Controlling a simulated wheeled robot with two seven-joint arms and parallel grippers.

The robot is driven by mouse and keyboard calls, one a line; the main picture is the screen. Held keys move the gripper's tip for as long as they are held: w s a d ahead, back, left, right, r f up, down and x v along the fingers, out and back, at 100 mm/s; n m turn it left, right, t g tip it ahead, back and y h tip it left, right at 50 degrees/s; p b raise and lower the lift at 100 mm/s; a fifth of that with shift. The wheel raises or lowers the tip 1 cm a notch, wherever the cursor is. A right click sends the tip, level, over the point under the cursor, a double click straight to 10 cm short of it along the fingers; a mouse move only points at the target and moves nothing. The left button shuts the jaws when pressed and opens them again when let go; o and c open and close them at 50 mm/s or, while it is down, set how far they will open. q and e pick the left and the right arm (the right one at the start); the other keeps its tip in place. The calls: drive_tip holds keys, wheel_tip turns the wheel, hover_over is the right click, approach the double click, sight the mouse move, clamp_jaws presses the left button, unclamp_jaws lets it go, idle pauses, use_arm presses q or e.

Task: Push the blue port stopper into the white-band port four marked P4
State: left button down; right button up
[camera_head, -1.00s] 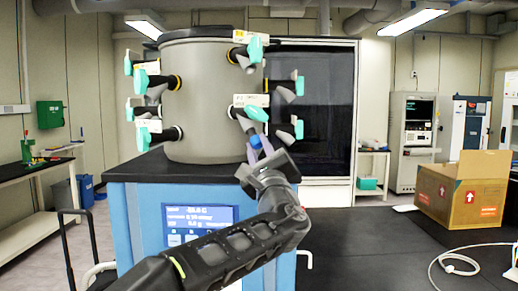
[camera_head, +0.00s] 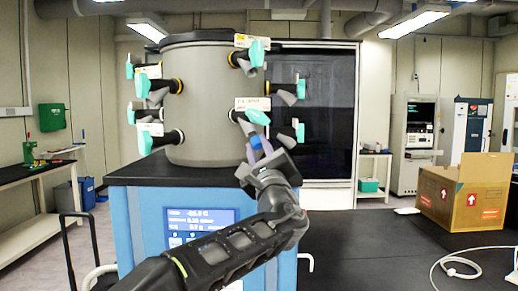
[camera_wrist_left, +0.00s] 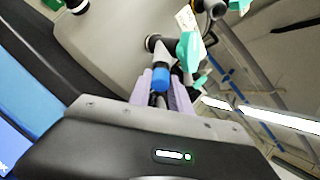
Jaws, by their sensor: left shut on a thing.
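The blue port stopper (camera_wrist_left: 161,78) is held between the fingers of my left gripper (camera_wrist_left: 172,98), which is shut on it. In the head view the blue stopper (camera_head: 255,141) shows at the tips of my left gripper (camera_head: 260,156), just below a port (camera_head: 240,116) on the front right of the grey drum. That port has a dark base, a teal handle (camera_head: 257,117) and a white tag (camera_head: 253,103); the tag's writing is too small to read. In the wrist view the stopper sits close to the port's grey elbow (camera_wrist_left: 162,53); I cannot tell whether they touch. My right gripper is not in view.
The grey drum (camera_head: 205,130) stands on a blue cabinet with a black top (camera_head: 150,168) and carries several other ports with teal handles. A cart handle (camera_head: 68,245) stands front left. An open cardboard box (camera_head: 462,190) sits at right.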

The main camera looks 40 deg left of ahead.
use_arm(q)
drive_tip(key=shift+s+a+r, duration=0.1)
drive_tip(key=shift+a+r, duration=0.15)
drive_tip(key=c, duration=1.1)
unclamp_jaws()
drive_tip(key=shift+f, duration=0.1)
drive_tip(key=shift+d+f, duration=0.15)
drive_tip(key=shift+b+v, duration=1.35)
drive_tip(key=shift+v, duration=2.3)
drive_tip(key=shift+s+d, duration=0.1)
